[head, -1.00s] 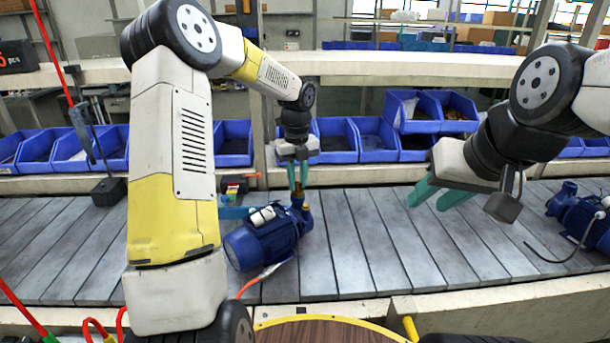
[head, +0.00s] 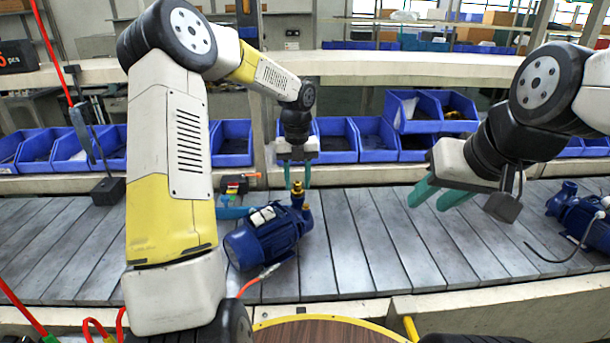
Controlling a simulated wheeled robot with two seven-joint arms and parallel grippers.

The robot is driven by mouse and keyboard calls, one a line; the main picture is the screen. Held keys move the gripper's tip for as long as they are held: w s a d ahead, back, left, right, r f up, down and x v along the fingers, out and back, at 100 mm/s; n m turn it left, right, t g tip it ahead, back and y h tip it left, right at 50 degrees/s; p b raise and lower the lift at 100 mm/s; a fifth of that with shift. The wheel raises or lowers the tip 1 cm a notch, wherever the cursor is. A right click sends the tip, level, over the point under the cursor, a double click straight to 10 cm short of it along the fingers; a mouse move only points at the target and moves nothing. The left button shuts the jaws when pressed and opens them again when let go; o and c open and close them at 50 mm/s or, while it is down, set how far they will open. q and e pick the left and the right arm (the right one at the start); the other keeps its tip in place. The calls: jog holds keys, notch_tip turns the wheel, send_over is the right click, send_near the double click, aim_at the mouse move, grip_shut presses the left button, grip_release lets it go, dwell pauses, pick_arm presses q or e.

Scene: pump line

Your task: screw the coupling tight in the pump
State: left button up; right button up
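The blue pump (head: 268,236) sits on the grey slatted conveyor in the middle left of the head view. The brass coupling (head: 297,188) stands upright in the pump's port at its right end. My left gripper (head: 297,177) is above the coupling, with its green fingers apart on either side of the coupling's top. The fingers look clear of the brass. My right gripper (head: 440,195) is off to the right over the conveyor, open and empty.
A second blue pump (head: 582,212) with a dark cable lies at the far right. Blue bins (head: 340,141) line the shelf behind the conveyor. A small coloured item (head: 234,187) sits behind the pump. The conveyor between the pumps is clear.

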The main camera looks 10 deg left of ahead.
pick_arm(q)
jog(key=n, duration=0.3)
jog(key=shift+n, duration=0.3)
jog(key=n, duration=0.3)
dwell(0.4)
jog(key=shift+n, duration=1.9)
